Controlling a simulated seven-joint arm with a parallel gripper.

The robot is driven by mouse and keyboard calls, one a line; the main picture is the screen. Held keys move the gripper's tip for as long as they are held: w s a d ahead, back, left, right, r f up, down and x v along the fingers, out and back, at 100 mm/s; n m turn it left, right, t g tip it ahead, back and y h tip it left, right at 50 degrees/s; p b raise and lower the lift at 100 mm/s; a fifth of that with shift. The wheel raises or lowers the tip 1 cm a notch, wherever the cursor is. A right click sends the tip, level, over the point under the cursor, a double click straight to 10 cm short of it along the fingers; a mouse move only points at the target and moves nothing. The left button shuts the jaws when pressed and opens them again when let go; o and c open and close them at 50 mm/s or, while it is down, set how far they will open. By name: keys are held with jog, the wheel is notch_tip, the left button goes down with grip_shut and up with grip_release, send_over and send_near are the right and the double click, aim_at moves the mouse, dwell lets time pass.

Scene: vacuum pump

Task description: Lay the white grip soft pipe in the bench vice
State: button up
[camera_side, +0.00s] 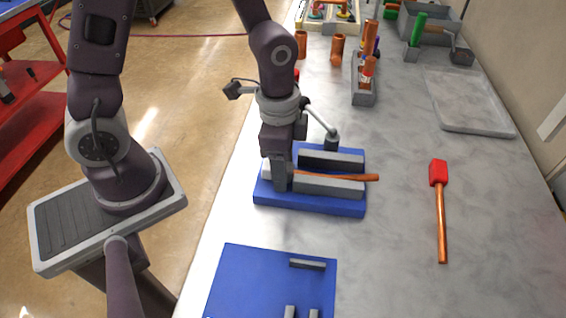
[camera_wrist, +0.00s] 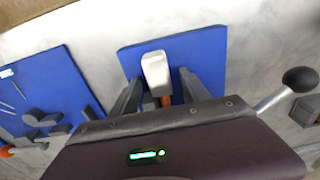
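The bench vice is a blue base (camera_side: 310,205) with two parallel grey jaws (camera_side: 330,187); its blue base also shows in the wrist view (camera_wrist: 205,48). The soft pipe (camera_side: 345,177) is orange and lies along the gap between the jaws, its right end sticking out past them. Whether it rests fully down in the gap is unclear. Its white grip (camera_wrist: 156,72) shows in the wrist view, over the base on the floor side. My gripper (camera_side: 282,185) is low at the left end of the jaws. In the wrist view its fingers (camera_wrist: 160,90) stand apart on either side of the pipe, with visible gaps.
A second blue plate (camera_side: 262,275) with grey blocks lies in front of the vice. A red-headed hammer (camera_side: 439,195) lies to the right. A grey holder (camera_side: 363,90) with tools and a grey tray (camera_side: 465,100) stand behind. A ball-ended lever (camera_wrist: 298,80) is close beside my gripper.

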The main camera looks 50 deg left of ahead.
notch_tip(320, 180, up, 7)
jog(key=shift+s+a+r, duration=0.1)
jog(key=shift+s, duration=0.05)
dwell(0.4)
jog(key=s+a+r+n+t, duration=0.5)
jog(key=s+r+n, duration=0.4)
jog(key=r, duration=0.3)
jog(key=shift+s+a, duration=0.3)
jog(key=shift+s, duration=0.5)
jog(key=shift+r, duration=0.1)
dwell(0.4)
